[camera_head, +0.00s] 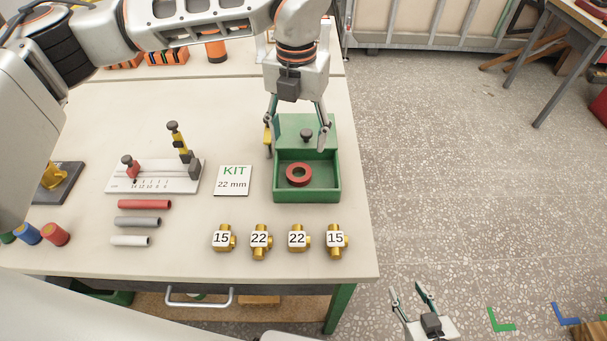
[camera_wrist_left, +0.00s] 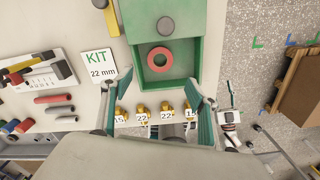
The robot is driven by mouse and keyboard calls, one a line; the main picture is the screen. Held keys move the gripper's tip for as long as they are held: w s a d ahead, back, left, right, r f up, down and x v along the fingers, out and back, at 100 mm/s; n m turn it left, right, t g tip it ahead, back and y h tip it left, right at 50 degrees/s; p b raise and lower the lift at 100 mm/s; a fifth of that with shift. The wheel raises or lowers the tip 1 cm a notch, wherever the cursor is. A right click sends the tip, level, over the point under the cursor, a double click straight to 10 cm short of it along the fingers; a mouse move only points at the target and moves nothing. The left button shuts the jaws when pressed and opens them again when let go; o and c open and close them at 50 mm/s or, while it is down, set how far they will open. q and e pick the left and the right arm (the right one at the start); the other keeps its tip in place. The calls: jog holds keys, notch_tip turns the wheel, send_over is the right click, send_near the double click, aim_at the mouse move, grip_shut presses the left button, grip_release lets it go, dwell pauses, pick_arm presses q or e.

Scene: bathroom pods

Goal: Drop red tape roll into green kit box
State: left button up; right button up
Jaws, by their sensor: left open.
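The red tape roll (camera_head: 299,174) lies flat inside the open front compartment of the green kit box (camera_head: 306,196). In the left wrist view the roll (camera_wrist_left: 160,61) also sits within the box (camera_wrist_left: 186,74), apart from my fingers. My left gripper (camera_head: 296,148) is open and empty above the box, with its fingers spread to either side of the box's green lid and dark knob. My right gripper (camera_head: 413,297) is open and empty, low at the front right, beyond the bench edge.
A KIT 22 mm card (camera_head: 233,181) lies left of the box. Several brass fittings (camera_head: 260,240) stand in front of it. A white gauge stand (camera_head: 155,177), pipe pieces (camera_head: 143,204) and coloured rolls (camera_head: 55,234) are further left. The bench's right edge is close to the box.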

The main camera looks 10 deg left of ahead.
pick_arm(q)
jog(key=shift+r, duration=2.55)
